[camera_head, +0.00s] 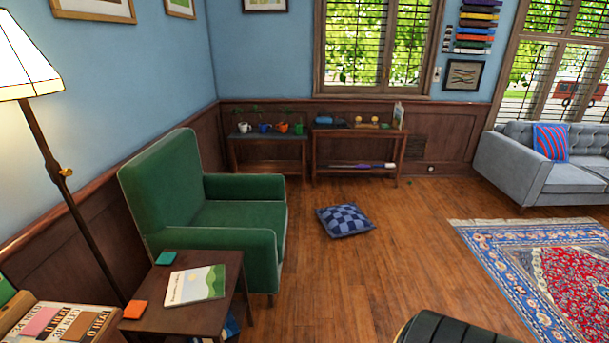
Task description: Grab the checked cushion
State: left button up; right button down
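The checked cushion (345,221) lies flat on the wooden floor near the middle of the head view. It has a dark and lighter blue check. It lies to the right of the green armchair (205,200), with a strip of bare floor between them. Nothing covers the cushion. Neither of my grippers shows in the head view.
A side table (232,296) with a book stands front left, beside a floor lamp (75,200). A dark rounded seat (450,328) is at the bottom edge. A patterned rug (480,238) and grey sofa (530,165) are right. Floor (400,240) around the cushion is clear.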

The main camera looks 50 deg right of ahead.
aim_at(341, 219)
jog(key=z, duration=2)
jog(key=i+l+z, duration=0.3)
jog(key=i, duration=0.55)
jog(key=i+z, duration=0.3)
jog(key=i, duration=0.5)
jog(key=i+u, duration=0.15)
jog(key=i, duration=0.3)
jog(key=i+l+u, duration=0.1)
jog(key=i, duration=0.35)
jog(key=i+l+u, duration=0.15)
jog(key=i, duration=0.25)
jog(key=i+l+u, duration=0.1)
jog(key=i, duration=0.35)
jog(key=i+l+u, duration=0.15)
jog(key=i+l, duration=0.15)
jog(key=i, duration=0.1)
